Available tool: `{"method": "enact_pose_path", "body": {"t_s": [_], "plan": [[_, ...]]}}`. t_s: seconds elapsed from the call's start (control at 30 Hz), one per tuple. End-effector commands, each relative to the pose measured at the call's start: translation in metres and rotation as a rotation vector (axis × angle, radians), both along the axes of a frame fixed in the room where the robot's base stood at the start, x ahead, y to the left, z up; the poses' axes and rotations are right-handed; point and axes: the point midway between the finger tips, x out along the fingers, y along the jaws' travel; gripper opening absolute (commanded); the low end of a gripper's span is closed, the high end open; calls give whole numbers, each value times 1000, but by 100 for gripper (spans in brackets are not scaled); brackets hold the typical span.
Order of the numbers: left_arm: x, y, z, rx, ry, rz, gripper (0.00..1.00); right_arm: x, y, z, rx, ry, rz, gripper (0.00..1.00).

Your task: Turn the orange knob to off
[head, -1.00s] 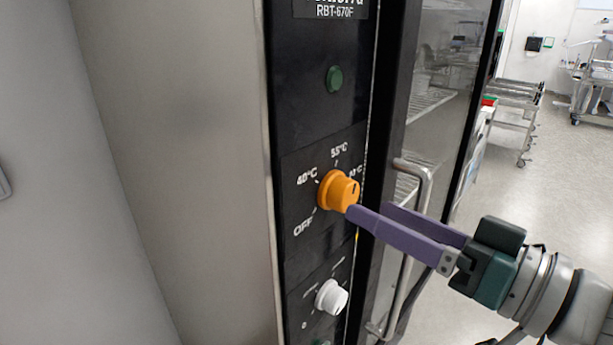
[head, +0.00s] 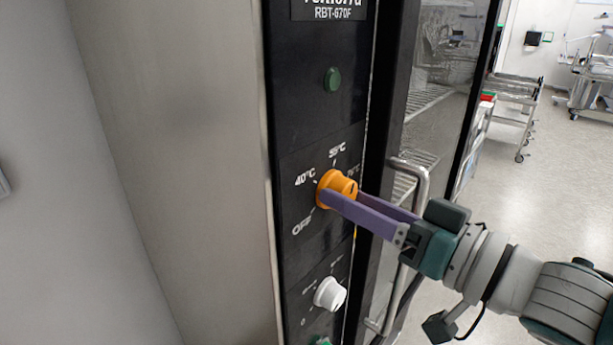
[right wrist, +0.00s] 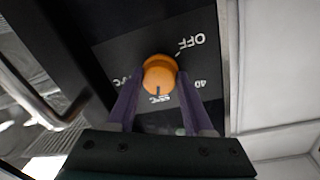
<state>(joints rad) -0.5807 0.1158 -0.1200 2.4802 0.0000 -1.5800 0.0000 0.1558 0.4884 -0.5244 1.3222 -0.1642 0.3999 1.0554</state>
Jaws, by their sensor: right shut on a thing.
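The orange knob (head: 334,184) sits on the black control panel (head: 302,125), with white labels OFF, 40°C, 55°C and a partly hidden one around it. In the right wrist view the knob (right wrist: 160,73) shows a dark line that points toward the 55°C label. My right gripper (head: 343,200) has its purple fingers on both sides of the knob and is shut on it. The right wrist view shows the gripper's fingers (right wrist: 159,82) flanking the knob. My left gripper is not in view.
A white knob (head: 330,293) sits below, and a green button (head: 333,79) above. A metal door handle (head: 421,190) stands close by my right gripper, on the glass door (head: 440,75). A cart (head: 516,100) stands far behind at the right.

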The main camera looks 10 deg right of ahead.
Motion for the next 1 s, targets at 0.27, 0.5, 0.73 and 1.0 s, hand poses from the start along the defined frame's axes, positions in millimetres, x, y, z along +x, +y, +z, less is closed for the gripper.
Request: {"method": "enact_pose_path", "body": {"t_s": [0.27,0.5,0.73,1.0], "plan": [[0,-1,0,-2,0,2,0,0,0,0,0,0,0,11],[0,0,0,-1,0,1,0,0,0,0,-2,-1,0,0],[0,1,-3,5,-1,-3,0,0,0,-1,-39,-31,-1,0],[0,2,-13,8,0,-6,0,0,-1,-3,-178,-140,0,0]]}}
